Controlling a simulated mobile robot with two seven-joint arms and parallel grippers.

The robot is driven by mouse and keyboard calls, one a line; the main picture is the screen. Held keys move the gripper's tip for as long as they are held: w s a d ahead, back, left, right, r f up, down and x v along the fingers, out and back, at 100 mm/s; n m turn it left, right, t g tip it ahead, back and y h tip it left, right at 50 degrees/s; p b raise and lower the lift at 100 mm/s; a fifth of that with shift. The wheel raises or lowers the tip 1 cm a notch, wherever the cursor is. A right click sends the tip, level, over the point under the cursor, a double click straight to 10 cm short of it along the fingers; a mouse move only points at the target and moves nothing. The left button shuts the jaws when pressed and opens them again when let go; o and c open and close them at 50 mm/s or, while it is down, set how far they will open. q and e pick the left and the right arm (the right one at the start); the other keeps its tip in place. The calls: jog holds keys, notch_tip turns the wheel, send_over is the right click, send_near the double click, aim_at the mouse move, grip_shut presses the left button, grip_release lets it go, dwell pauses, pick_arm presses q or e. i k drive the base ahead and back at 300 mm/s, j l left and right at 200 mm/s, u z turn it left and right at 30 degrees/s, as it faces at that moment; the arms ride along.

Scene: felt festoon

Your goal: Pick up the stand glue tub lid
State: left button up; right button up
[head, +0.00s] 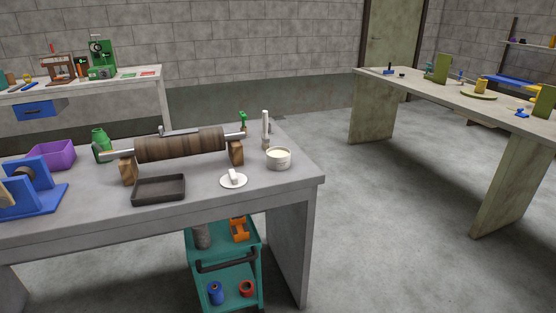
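A round white lid (241,183) with a raised white knob lies on the grey table (95,220), near its front edge. A cream-coloured round tub (279,161) stands open just right of and behind the lid, apart from it. A pale upright stick (265,128), perhaps a brush handle, stands just behind the tub. Neither of my grippers is in view.
A dark shallow tray (160,195) sits left of the lid. Behind it, a large brown roller (180,144) rests on wooden blocks. A teal cart (208,281) stands under the table. Open floor (380,220) lies to the right, before another table (452,97).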

aim_at(234, 180)
jog(key=i+l+u, duration=0.25)
jog(key=i+l, duration=0.15)
jog(key=i+l+u, duration=0.2)
jog(key=i+l, duration=0.15)
jog(key=l, duration=0.15)
jog(key=i+l+u, duration=0.25)
jog(key=l, duration=0.25)
jog(key=i, duration=0.05)
